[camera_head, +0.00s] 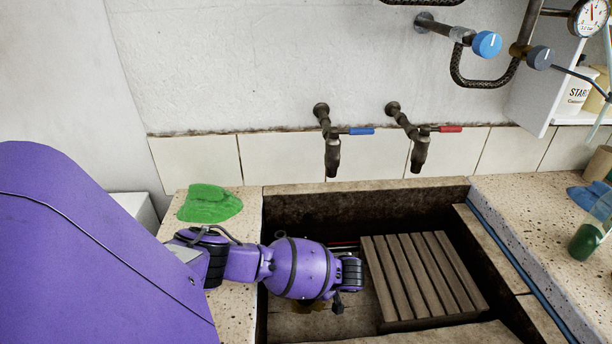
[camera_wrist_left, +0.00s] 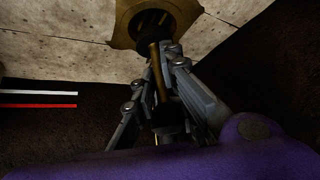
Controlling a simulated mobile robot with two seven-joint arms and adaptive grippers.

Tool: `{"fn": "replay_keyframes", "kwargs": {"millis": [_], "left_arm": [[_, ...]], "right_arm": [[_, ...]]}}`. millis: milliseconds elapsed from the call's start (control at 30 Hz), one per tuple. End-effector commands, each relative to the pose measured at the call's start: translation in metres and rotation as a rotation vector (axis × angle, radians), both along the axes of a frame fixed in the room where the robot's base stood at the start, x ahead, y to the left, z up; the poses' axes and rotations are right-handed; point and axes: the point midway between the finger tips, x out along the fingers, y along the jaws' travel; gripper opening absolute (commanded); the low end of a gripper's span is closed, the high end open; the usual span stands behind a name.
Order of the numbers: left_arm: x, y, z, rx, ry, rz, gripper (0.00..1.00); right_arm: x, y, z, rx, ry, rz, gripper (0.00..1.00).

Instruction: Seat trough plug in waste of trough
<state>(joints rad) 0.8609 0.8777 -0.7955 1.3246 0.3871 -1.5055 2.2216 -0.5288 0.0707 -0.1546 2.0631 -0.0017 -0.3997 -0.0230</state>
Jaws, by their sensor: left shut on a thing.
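The stone trough (camera_head: 420,195) fills the middle of the head view. Its brass waste (camera_head: 316,306) is on the trough floor, mostly hidden behind my left wrist. In the left wrist view the waste (camera_wrist_left: 125,25) is an angular brass fitting with a dark opening. My left gripper (camera_wrist_left: 162,52) is shut on the trough plug, whose slim brass stem (camera_wrist_left: 161,75) shows between the fingers. The dark end of the plug is at the waste opening; I cannot tell whether it is inside or just above.
A slatted wooden rack (camera_head: 425,275) stands in the trough right of my gripper. A green cloth (camera_head: 208,203) lies on the left ledge. Two taps (camera_head: 331,150) with blue and red levers overhang the back. A green bottle (camera_head: 586,240) stands on the right ledge.

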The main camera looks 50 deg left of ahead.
Motion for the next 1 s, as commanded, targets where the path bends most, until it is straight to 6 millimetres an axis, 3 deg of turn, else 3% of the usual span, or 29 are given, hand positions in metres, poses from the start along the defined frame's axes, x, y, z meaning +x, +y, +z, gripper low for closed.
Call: {"fn": "replay_keyframes", "kwargs": {"millis": [1000], "left_arm": [[-0.001, 0.000, -0.019, 0.000, 0.001, 0.001, 0.00]], "right_arm": [[-0.005, 0.000, -0.011, 0.000, 0.012, 0.000, 0.74]]}}
